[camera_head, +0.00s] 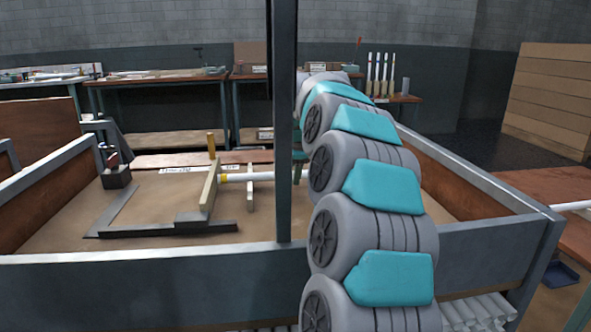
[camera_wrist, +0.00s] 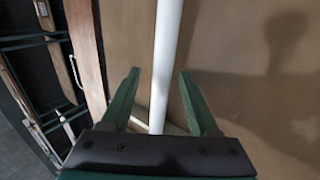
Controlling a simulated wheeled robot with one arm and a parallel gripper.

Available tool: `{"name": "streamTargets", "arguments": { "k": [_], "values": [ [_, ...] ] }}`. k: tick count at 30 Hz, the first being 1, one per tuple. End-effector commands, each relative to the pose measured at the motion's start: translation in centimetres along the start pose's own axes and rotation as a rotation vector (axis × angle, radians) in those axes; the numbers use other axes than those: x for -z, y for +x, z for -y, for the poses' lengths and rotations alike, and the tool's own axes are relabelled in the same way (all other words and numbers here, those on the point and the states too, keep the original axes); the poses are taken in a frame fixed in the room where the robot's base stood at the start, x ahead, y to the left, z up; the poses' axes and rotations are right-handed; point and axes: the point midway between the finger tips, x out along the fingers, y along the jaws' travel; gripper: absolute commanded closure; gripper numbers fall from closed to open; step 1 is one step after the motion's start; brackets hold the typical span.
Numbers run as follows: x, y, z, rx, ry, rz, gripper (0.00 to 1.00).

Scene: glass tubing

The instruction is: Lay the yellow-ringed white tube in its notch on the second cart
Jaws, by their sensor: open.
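In the wrist view a white tube (camera_wrist: 166,50) runs lengthwise between the two green fingers of my gripper (camera_wrist: 159,75). The fingers are open, with a gap visible on both sides of the tube. No yellow ring shows in the wrist view. In the head view my gripper is mostly hidden by the post and my arm.
A dark metal post (camera_head: 284,120) stands in front of my arm. A grey L-shaped frame (camera_head: 140,229) lies on the bench floor. A small dark block (camera_head: 116,177) stands at the left. Several upright tubes (camera_head: 377,75) stand on a back table. The bench's front-left floor is mostly clear.

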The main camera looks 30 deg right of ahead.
Motion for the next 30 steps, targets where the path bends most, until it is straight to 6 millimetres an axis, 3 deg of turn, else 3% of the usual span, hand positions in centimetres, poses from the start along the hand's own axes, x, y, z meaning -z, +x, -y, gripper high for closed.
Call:
{"name": "streamTargets", "arguments": {
  "k": [5, 15, 21, 30],
  "values": [
    [0.0, -1.2, -0.6, -0.003, 0.000, -0.001, 0.39],
    [0.0, -8.3, -0.6, -0.004, 0.000, 0.000, 0.39],
    [0.0, -11.4, -0.6, -0.003, 0.000, 0.001, 0.39],
    [0.0, -12.8, -0.5, -0.002, 0.000, 0.000, 0.39]
  ]
}}
